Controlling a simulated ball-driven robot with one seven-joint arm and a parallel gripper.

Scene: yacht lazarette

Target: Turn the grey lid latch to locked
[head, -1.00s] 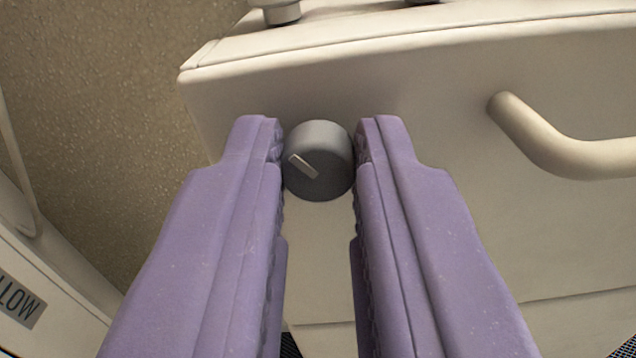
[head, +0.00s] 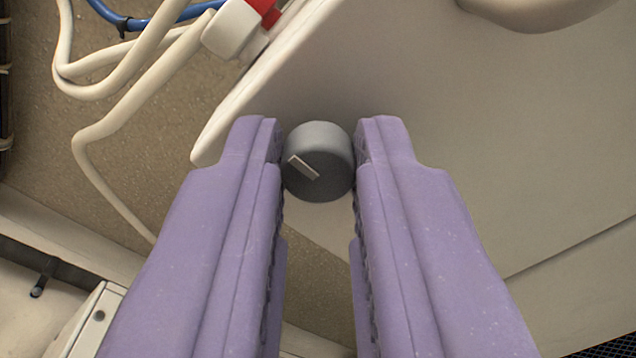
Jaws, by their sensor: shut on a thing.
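The grey lid latch (head: 322,184) is a round knob with a pale pointer mark on its face. It sits on the front of a cream box (head: 470,150), near the box's left corner. My gripper (head: 319,160) has purple fingers, one on each side of the knob, and is shut on it. In the picture the pointer slants from upper left to lower right. The box looks strongly tilted in this view. I see no lock markings around the knob; the fingers hide part of the box face.
A cream handle (head: 540,8) juts from the box at the top right. A white fitting with a red part (head: 262,10) is at the top, beside pale hoses (head: 95,135) and a blue hose (head: 150,22). A white panel (head: 75,325) is at the lower left.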

